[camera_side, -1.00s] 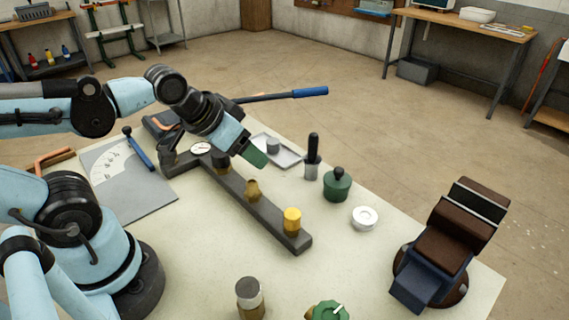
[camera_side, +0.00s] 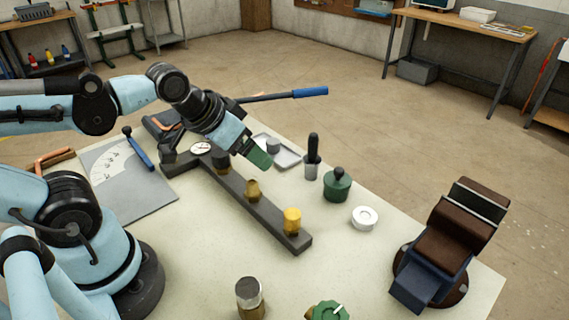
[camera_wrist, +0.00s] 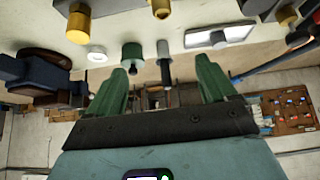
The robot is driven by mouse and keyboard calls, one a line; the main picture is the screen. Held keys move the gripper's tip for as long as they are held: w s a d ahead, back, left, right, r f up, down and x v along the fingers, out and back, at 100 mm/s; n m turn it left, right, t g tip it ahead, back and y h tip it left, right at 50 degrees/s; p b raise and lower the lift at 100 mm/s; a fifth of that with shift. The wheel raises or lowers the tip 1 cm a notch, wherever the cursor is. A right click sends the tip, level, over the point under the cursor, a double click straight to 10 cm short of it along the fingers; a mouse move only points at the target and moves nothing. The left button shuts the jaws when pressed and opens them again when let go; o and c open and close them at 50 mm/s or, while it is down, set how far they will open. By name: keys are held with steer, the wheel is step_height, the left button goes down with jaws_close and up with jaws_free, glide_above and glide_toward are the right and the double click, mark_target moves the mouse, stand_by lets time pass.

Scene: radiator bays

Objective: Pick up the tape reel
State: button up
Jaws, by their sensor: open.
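The tape reel (camera_side: 365,217) is a small white ring lying flat on the pale table, between the green pot and the vise. In the wrist view the tape reel (camera_wrist: 97,54) shows at the upper left, outside the fingers. My gripper (camera_side: 259,158) is above the table, up and left of the reel in the side view and well apart from it. In the wrist view my gripper (camera_wrist: 160,88) has its two green fingers spread wide with nothing between them.
A green lidded pot (camera_side: 337,185) and a black-handled brush (camera_side: 313,158) stand near the reel. A dark bar (camera_side: 262,216) carries brass fittings, one yellow-topped. A vise (camera_side: 440,250) stands at the right. A grey tray (camera_side: 288,157) lies behind my gripper. Bare table lies in front of the reel.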

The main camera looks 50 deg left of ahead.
steer(key=w+d+r+n+g, duration=0.1)
steer(key=w+d+r+g, duration=0.15)
steer(key=w+d, duration=0.2)
steer(key=n+g, duration=0.4)
steer(key=g, duration=0.1)
glide_above(365, 215)
steer(key=shift+t, duration=0.25)
steer(key=f, duration=1.1)
steer(key=shift+s+d, duration=0.2)
steer(key=shift+d, duration=0.05)
steer(key=shift+w+a+f, duration=0.1)
steer(key=shift+f, duration=1.2)
steer(key=shift+w+a+f, duration=0.1)
steer(key=shift+f, duration=1.2)
steer(key=shift+c, duration=0.4)
steer(key=c, duration=0.8)
